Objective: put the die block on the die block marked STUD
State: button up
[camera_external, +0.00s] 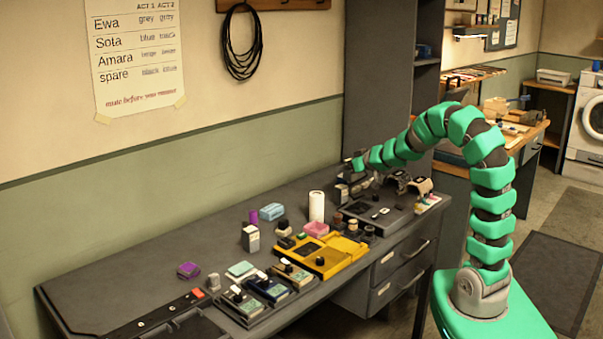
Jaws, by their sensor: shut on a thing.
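My gripper (345,188) hangs low over the back right part of the long grey bench, right of a white cylinder. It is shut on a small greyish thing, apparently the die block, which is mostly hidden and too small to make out. Several small blocks stand on the bench: a purple one (188,269) at the left, a light blue one (271,211) near the wall and a pink one (316,229) by the yellow tray. No STUD marking can be read, so I cannot tell which block bears it.
The white cylinder (317,206) stands upright close left of my gripper. A yellow tray (321,267) with black knobs and several small devices fill the bench front. A dark grey panel (385,224) lies at right, and a tall grey cabinet (375,100) rises behind. The back left bench is clear.

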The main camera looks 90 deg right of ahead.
jog(key=w+d, duration=0.2)
jog(key=d, duration=0.1)
jog(key=shift+w+d+f+b, duration=0.15)
jog(key=shift+w+d+b, duration=0.1)
jog(key=shift+w+b, duration=0.1)
jog(key=shift+f+b, duration=1.05)
jog(key=shift+f, duration=0.7)
jog(key=shift+f, duration=0.1)
jog(key=o, duration=1.1)
jog(key=shift+s+a+r, duration=0.1)
jog(key=shift+s+r, duration=0.05)
jog(key=shift+r, duration=0.05)
jog(key=shift+p+v, duration=2.05)
jog(key=shift+v, duration=3.8)
